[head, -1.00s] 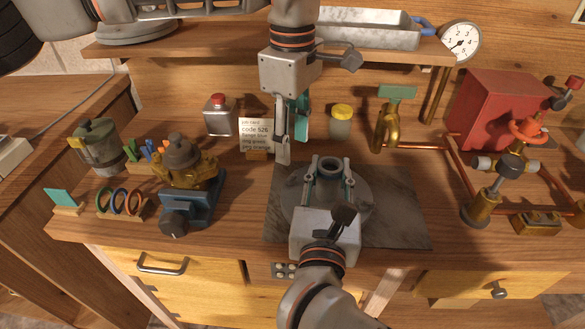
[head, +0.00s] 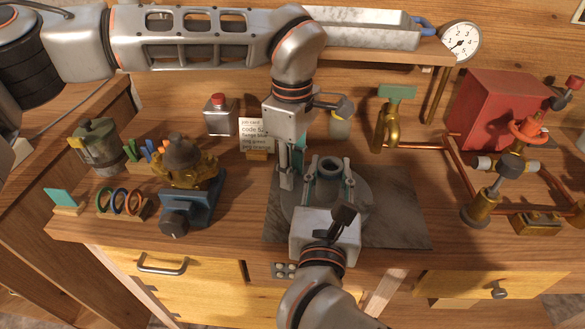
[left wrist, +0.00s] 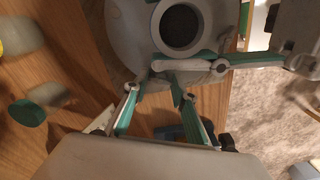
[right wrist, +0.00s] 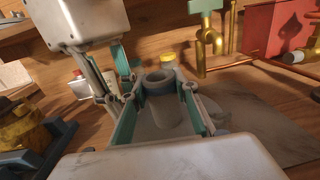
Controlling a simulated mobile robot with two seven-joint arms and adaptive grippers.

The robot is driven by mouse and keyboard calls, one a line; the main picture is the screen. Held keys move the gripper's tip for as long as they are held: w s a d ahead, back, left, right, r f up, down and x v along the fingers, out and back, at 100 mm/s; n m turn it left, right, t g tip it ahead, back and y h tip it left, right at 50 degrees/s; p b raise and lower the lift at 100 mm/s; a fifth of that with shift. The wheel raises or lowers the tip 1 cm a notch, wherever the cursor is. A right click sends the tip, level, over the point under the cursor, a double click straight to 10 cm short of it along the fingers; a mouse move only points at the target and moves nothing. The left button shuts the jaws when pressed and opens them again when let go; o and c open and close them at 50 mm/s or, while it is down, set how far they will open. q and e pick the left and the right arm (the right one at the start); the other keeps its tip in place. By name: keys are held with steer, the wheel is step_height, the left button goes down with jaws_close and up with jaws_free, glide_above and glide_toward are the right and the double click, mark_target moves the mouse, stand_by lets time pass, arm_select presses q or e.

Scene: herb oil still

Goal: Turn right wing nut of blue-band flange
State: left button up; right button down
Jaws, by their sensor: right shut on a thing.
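A round grey vessel (head: 357,190) with an upright neck (head: 330,166) stands on the worktop. The neck has a bluish-grey band in the right wrist view (right wrist: 160,88). My right gripper (head: 332,182) is shut on the neck, one finger each side. My left gripper (head: 290,178) points down just left of the vessel. Its fingers are a little apart with nothing seen between them in the left wrist view (left wrist: 156,90). I cannot make out a wing nut for certain; the grippers cover parts of the vessel's rim.
A dark slab (head: 400,220) lies under the vessel. A brass body (head: 190,160) sits on a blue vise (head: 190,210) at left. A card (head: 254,136) stands behind. A brass tap (head: 388,125) and red box (head: 497,110) with copper pipes stand right.

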stand_by(0.4)
arm_select(q)
steer(key=n, duration=0.4)
steer(key=shift+n, duration=0.4)
steer(key=n, duration=0.4)
steer(key=shift+n, duration=0.3)
steer(key=n, duration=0.5)
steer(key=shift+n, duration=2.2)
steer(key=shift+w, duration=0.1)
arm_select(e)
steer(key=shift+a, duration=0.1)
arm_select(q)
steer(key=o, duration=1.1)
steer(key=shift+c, duration=0.2)
steer(key=shift+o, duration=0.2)
arm_select(e)
steer(key=shift+s+a, duration=0.1)
